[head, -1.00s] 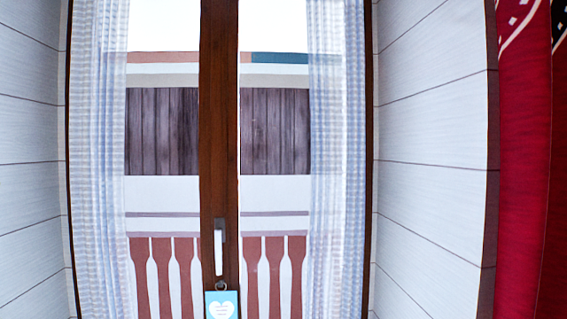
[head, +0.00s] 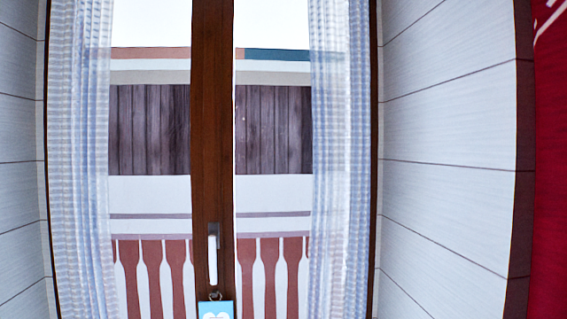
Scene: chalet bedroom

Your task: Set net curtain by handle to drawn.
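Two sheer white-blue net curtains hang inside the window frame in the head view. The left net curtain (head: 80,160) is gathered in a narrow strip along the left edge of the glass. The right net curtain (head: 340,160) is gathered along the right edge. The glass between them is uncovered on both sides of the brown centre post. A white window handle (head: 213,258) points down on the post. I cannot make out a separate curtain handle. My gripper is not in view.
A blue tag with a white heart (head: 216,311) hangs below the window handle. White panelled walls (head: 450,150) flank the window recess. A red curtain (head: 553,200) hangs at the far right. A balcony railing (head: 160,275) shows through the glass.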

